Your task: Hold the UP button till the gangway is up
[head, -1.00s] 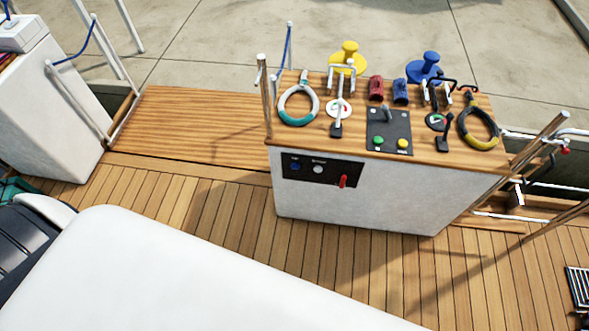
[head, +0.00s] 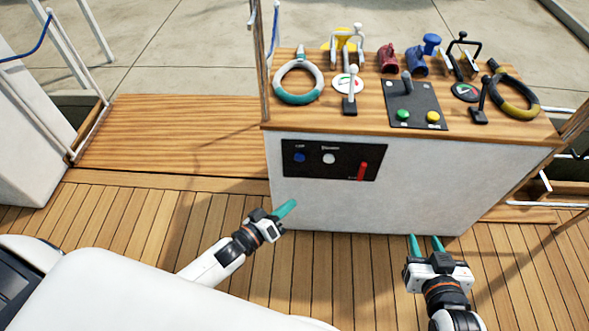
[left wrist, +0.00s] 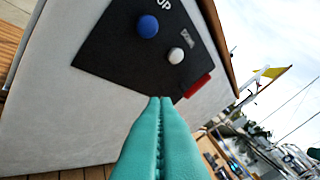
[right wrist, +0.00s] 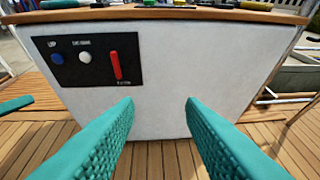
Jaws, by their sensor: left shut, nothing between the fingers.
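A black panel (head: 335,160) is on the front of the white console. It bears a blue button (head: 299,157), a white button (head: 329,158) and a red lever (head: 362,171). The left wrist view shows the blue button (left wrist: 148,26) beside the word UP. My left gripper (head: 290,206) is shut and empty, below the panel and apart from the blue button. Its fingertips (left wrist: 160,99) appear over the panel's lower edge in its wrist view. My right gripper (head: 426,238) is open and empty before the console's lower right. A flat wooden platform (head: 170,130), possibly the gangway, lies left.
Posts and rails stand at both sides of the console. Open plank deck (head: 345,255) lies before it.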

